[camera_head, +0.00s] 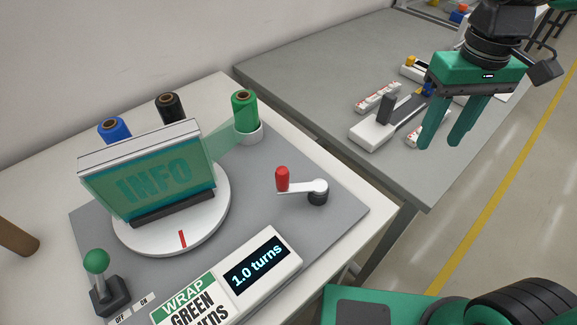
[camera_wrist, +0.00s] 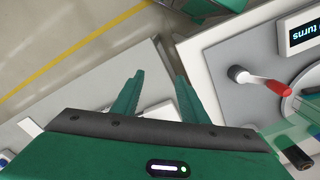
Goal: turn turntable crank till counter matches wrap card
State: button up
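The crank (camera_head: 304,187) has a red knob (camera_head: 282,179) on a white arm with a black hub; the knob points left. The round white turntable (camera_head: 207,234) carries an upright INFO sign (camera_head: 150,175) covered in green film. A strip of film runs from the sign to the green spool (camera_head: 244,110). The counter (camera_head: 255,265) reads "1.0 turns". The wrap card (camera_head: 190,300) reads "WRAP GREEN"; its turn number is cut off by the frame edge. My gripper (camera_head: 442,144) is open and empty, right of and above the crank. The crank also shows in the wrist view (camera_wrist: 262,79).
Blue (camera_head: 114,129) and black (camera_head: 170,106) spools stand behind the sign. A lever with a green knob (camera_head: 96,261) stands beside an OFF/ON label at the front left. The grey side table (camera_head: 310,75) holds a white device (camera_head: 372,132) and several small items.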

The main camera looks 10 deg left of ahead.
jog(key=a+r+n, duration=0.2)
jog(key=a+n, duration=0.3)
jog(key=a, duration=1)
jog(key=n, duration=0.4)
send_near(283, 170)
jog(key=shift+f, duration=0.4)
notch_tip(283, 170, down, 10)
jog(key=shift+d+r, duration=0.1)
jog(key=shift+r, duration=0.05)
grip_shut()
jog(key=shift+d, duration=0.25)
jog(key=shift+a, duration=0.2)
